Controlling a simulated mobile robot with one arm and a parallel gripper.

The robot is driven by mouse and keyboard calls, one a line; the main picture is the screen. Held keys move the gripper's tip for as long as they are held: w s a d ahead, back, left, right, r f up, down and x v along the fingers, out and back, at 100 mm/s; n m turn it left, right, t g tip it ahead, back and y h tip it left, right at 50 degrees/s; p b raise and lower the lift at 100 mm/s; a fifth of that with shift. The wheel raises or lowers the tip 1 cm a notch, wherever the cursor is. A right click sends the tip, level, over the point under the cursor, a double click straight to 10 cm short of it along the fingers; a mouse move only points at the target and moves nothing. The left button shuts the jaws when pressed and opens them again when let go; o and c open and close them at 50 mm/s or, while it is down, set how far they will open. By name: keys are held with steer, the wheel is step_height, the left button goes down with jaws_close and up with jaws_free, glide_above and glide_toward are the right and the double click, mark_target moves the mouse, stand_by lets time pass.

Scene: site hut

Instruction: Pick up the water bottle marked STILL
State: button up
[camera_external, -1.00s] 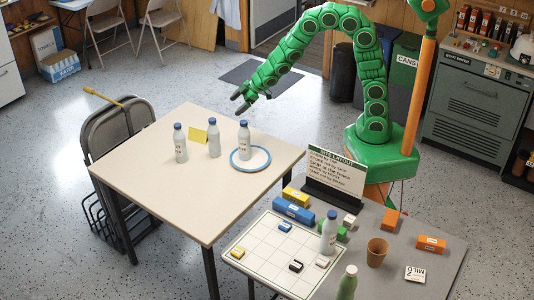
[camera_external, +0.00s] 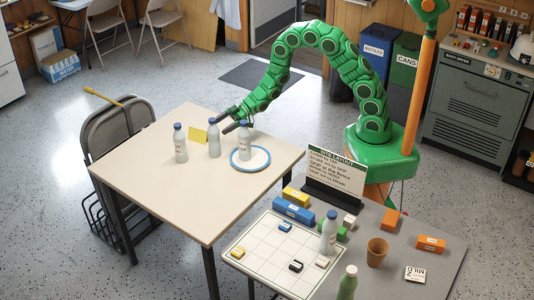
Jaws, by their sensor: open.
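Three white bottles with blue caps stand upright on the beige table: a left bottle (camera_external: 180,148), a middle bottle (camera_external: 214,142) and a right bottle (camera_external: 244,144). The right one stands on a blue-rimmed white plate (camera_external: 250,168). Their labels are too small to read, so I cannot tell which is marked STILL. My gripper (camera_external: 222,125) is open and empty. In the picture its fingers lie between the tops of the middle and right bottles, pointing left; I cannot tell whether it touches either.
A yellow card (camera_external: 198,136) stands between the left and middle bottles. The beige table's front is clear.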

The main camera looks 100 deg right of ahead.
mark_target(210, 136)
steer(key=shift+s+a+f+x, duration=0.1)
steer(key=shift+f+x, duration=0.05)
steer(key=shift+x, duration=1.15)
steer(key=shift+s+a+f+x, duration=0.1)
steer(key=shift+f+x, duration=0.05)
steer(key=shift+x, duration=1.2)
steer(key=shift+s+a+f+x, duration=0.1)
steer(key=shift+f+x, duration=0.05)
steer(key=shift+x, duration=1.15)
steer(key=shift+c, duration=0.2)
steer(key=c, duration=1.4)
